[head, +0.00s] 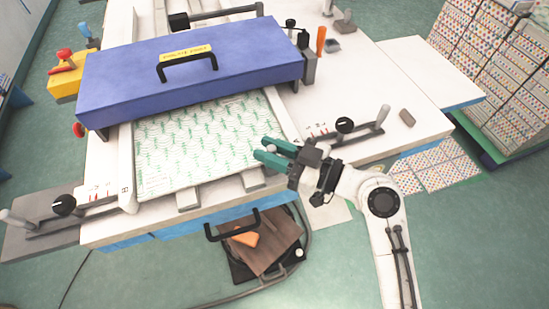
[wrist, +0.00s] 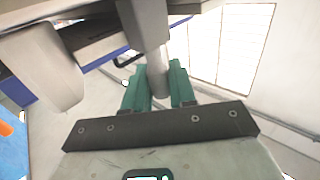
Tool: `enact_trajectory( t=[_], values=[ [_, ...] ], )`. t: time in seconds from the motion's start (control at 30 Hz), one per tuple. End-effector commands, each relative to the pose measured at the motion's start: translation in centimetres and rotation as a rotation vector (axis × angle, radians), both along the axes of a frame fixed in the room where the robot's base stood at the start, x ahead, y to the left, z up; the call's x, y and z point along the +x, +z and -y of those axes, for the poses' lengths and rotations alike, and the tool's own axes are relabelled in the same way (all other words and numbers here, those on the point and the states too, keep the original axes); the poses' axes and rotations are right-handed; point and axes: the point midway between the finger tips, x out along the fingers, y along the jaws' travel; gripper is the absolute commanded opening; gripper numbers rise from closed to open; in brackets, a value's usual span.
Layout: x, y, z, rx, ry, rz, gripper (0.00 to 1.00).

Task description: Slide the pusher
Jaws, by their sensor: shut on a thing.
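My gripper (head: 262,150) has teal fingers and is at the front right corner of the patterned sewing bed. In the wrist view, its fingers (wrist: 160,88) are shut around a grey cylindrical rod (wrist: 156,72). The rod looks like part of the pusher, but the frames do not settle this. In the head view the gripped rod is hidden by the fingers. Two grey blocks stand out at the bed's front edge, one left (head: 187,200) and one right (head: 252,181), just below my gripper. The patterned sheet (head: 190,145) lies flat on the bed.
A blue cover with a black handle (head: 190,75) spans the back of the bed. Levers stand at left (head: 35,222) and right (head: 360,132). A drawer handle (head: 232,226) sticks out in front, above a dark box (head: 265,245). The white top at right (head: 390,80) is mostly clear.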

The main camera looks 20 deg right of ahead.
Motion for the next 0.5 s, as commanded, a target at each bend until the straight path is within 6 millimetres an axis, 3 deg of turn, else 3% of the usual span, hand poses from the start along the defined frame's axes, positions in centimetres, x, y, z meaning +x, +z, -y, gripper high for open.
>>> enact_trajectory(
  t=[0.17, 0.47, 0.5],
  values=[
    [1.8, -0.1, 0.1, 0.001, -0.004, 0.002, 0.00],
    [1.9, 0.0, 0.1, 0.001, -0.004, -0.001, 0.00],
    [1.9, 0.0, 0.1, 0.001, -0.004, -0.001, 0.28]
  ],
)
